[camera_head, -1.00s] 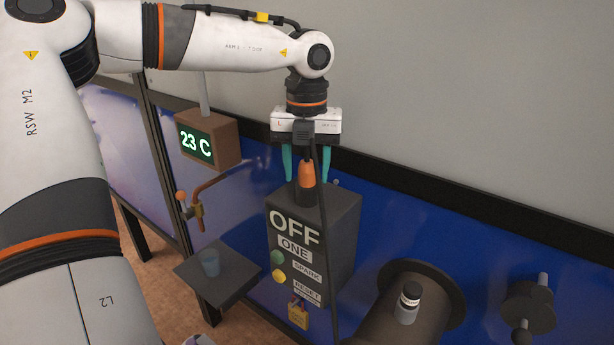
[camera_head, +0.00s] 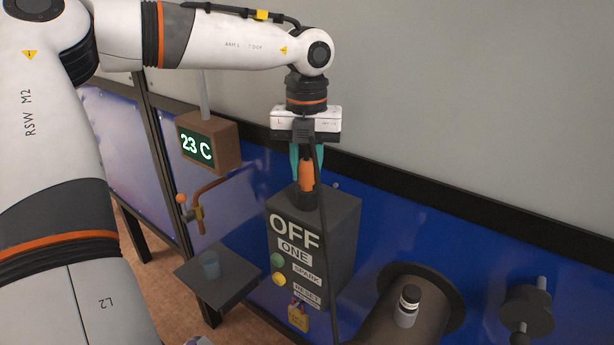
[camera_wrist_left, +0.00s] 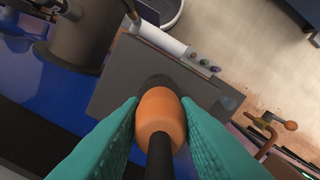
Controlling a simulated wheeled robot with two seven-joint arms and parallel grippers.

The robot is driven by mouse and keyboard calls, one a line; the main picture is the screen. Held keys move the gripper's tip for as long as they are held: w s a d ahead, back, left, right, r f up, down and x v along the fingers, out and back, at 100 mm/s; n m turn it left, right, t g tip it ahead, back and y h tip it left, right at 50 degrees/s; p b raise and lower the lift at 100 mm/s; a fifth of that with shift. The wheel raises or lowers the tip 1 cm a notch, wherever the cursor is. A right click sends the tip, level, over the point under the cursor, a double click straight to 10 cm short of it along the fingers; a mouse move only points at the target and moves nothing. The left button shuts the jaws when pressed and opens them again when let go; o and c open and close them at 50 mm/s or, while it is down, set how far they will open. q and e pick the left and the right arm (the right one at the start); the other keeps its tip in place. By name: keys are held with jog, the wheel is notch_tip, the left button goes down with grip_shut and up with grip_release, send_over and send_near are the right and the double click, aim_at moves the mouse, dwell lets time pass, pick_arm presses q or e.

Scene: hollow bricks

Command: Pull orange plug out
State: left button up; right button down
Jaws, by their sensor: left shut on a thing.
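The orange plug (camera_head: 306,174) stands upright on top of the grey box (camera_head: 330,215) marked OFF, its dark base touching the box top. It also shows in the left wrist view (camera_wrist_left: 160,112), with a black cable running from it towards the camera. My left gripper (camera_head: 307,172) points straight down over the box. Its teal fingers are shut on the plug from both sides. Whether the plug's lower end is seated in a socket is hidden. My right gripper is in neither view.
The box front carries a green button (camera_head: 278,260), a yellow button (camera_head: 279,279) and a yellow padlock (camera_head: 298,317). A shelf with a blue cup (camera_head: 210,264) and an orange-handled tap (camera_head: 192,207) are at left.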

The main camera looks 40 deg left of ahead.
aim_at(306, 147)
pick_arm(q)
jog(key=shift+r+p, duration=1)
jog(key=shift+r, duration=0.75)
jog(key=shift+r+p, duration=1.65)
jog(key=shift+r, duration=0.9)
jog(key=shift+d, duration=0.1)
jog(key=s+d+r+b, duration=0.1)
jog(key=s+d+r, duration=0.1)
jog(key=s+d, duration=0.1)
jog(key=shift+s+d+b, duration=0.4)
jog(key=shift+s, duration=0.45)
jog(key=shift+f, duration=0.1)
